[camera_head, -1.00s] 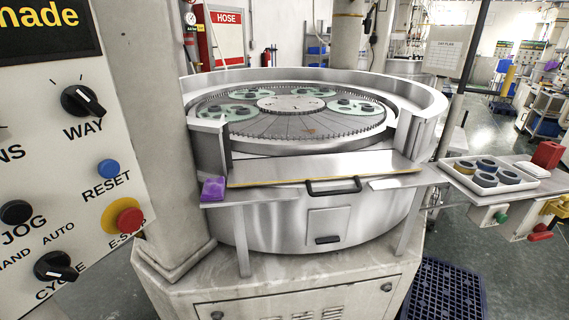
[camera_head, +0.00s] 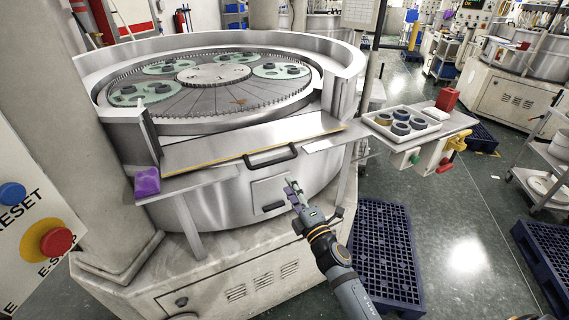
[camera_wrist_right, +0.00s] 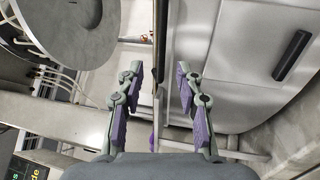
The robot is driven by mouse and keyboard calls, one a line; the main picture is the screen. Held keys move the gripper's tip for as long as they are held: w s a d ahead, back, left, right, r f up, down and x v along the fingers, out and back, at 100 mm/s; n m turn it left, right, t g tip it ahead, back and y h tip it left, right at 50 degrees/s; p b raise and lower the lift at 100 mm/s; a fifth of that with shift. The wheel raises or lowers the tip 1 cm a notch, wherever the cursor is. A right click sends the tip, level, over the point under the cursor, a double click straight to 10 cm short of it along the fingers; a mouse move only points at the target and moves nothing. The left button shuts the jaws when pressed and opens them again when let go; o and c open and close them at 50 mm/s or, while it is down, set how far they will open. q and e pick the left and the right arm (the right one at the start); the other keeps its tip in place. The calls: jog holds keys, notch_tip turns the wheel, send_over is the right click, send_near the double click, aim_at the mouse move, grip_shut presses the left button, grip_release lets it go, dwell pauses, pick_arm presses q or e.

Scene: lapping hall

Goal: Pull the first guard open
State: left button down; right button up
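The guard (camera_head: 235,140) is a flat metal panel with a yellow lower edge across the front of the round lapping machine. Its black bar handle (camera_head: 271,157) is at the panel's front edge. My right gripper (camera_head: 291,183) is just below and right of the handle in the head view, apparently apart from it. In the right wrist view the gripper (camera_wrist_right: 159,75) is open, purple pads apart. A thin edge-on strip runs between the fingers; I cannot tell whether it is the handle or the guard's edge. My left gripper is out of view.
A purple block (camera_head: 147,182) sits on the ledge left of the guard. A white tray (camera_head: 437,126) of dark rings and a red block (camera_head: 447,99) are on the right shelf. A control panel with a red button (camera_head: 56,241) is at left. A blue pallet (camera_head: 385,290) lies on the floor.

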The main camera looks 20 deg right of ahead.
jog(key=p+x, duration=0.1)
jog(key=x, duration=0.9)
jog(key=shift+w+p, duration=0.25)
jog(key=shift+p, duration=0.1)
jog(key=shift+c, duration=0.4)
jog(key=shift+f, duration=0.1)
grip_shut()
